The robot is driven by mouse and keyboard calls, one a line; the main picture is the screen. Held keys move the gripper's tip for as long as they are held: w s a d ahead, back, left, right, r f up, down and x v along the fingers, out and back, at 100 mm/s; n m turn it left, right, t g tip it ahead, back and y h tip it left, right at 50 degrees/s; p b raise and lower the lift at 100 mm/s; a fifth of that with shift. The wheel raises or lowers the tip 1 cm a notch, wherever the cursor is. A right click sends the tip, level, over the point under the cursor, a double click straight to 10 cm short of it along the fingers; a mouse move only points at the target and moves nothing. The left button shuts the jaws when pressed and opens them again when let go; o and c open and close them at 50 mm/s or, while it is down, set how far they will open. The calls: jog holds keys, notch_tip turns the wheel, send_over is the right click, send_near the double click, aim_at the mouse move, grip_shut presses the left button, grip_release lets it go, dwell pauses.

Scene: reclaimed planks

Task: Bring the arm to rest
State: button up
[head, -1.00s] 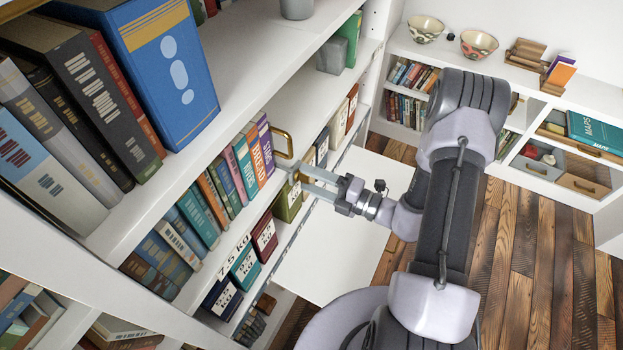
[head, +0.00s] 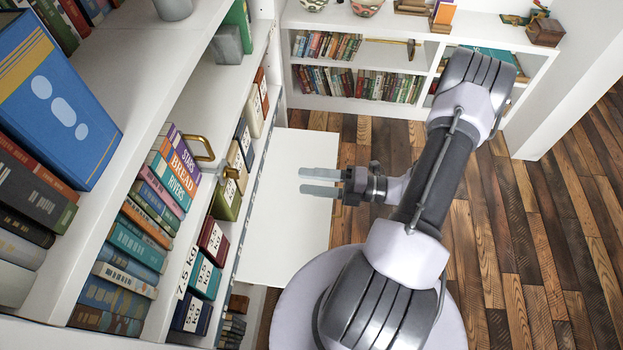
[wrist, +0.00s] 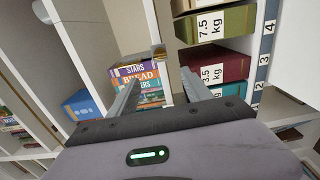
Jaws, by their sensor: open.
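My gripper (head: 320,182) is open and empty in the head view, held in the air over a white panel. Its two fingers point left towards the bookshelf and stand apart from it. In the wrist view my gripper (wrist: 152,92) shows its two fingers spread, with nothing between them but the shelf behind.
The white panel (head: 285,215) lies flat below my gripper. Several labelled weight boxes (head: 205,275) stand on the shelf at left. A low white bookcase (head: 345,50) lines the back wall. The plank floor (head: 520,240) on the right is clear.

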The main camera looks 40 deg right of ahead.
dwell(0.4)
jog(key=s+a+r+m+g+h+b, duration=0.3)
jog(key=a+r+m+h+b, duration=0.2)
jog(key=m, duration=1)
jog(key=s+a+r+m+g+h+b, duration=0.4)
jog(key=a+r+m, duration=0.5)
jog(key=m, duration=0.7)
jog(key=a+h, duration=0.1)
jog(key=a, duration=0.2)
jog(key=shift+s+r+h+b, duration=0.15)
jog(key=shift+r+h+b, duration=0.15)
jog(key=shift+h+b, duration=0.1)
